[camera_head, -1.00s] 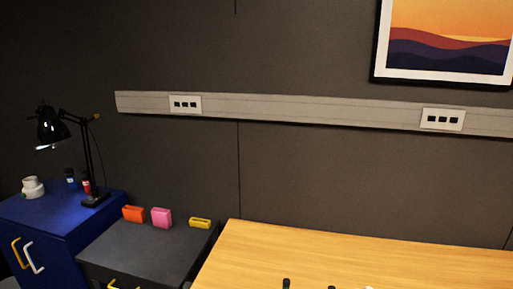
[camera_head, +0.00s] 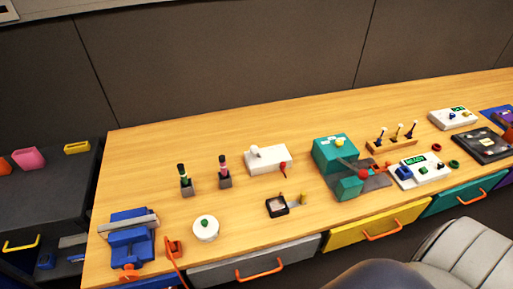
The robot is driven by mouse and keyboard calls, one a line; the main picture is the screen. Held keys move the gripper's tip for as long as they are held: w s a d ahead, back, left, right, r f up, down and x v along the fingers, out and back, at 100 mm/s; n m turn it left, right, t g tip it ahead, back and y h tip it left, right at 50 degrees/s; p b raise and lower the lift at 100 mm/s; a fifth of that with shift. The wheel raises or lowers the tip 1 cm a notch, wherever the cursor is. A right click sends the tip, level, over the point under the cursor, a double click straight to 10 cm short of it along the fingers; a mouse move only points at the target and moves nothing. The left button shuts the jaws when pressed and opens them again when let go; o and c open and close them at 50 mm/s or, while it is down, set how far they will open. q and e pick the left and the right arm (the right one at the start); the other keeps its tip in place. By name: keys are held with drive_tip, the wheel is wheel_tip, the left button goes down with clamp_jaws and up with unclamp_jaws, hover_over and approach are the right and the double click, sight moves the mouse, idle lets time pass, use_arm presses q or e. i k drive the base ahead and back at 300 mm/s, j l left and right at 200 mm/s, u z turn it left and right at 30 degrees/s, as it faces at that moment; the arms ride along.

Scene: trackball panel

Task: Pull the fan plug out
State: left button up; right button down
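I cannot make out a fan or a fan plug in the head view. An orange-red block (camera_head: 175,248) with an orange cord-like strip (camera_head: 175,268) lies at the front left of the wooden table (camera_head: 260,120); I cannot tell what it is. A white box (camera_head: 268,159) with a small red-tipped part beside it sits at the middle. Neither of my grippers is in view.
A blue vise-like device (camera_head: 130,240) stands at the left front. A teal machine (camera_head: 335,152) and a white panel reading READY (camera_head: 420,170) stand to the right. A dark cabinet (camera_head: 45,200) adjoins the table on the left. The table's back strip is clear.

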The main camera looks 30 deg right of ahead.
sight(283, 165)
drive_tip(key=z, duration=1.15)
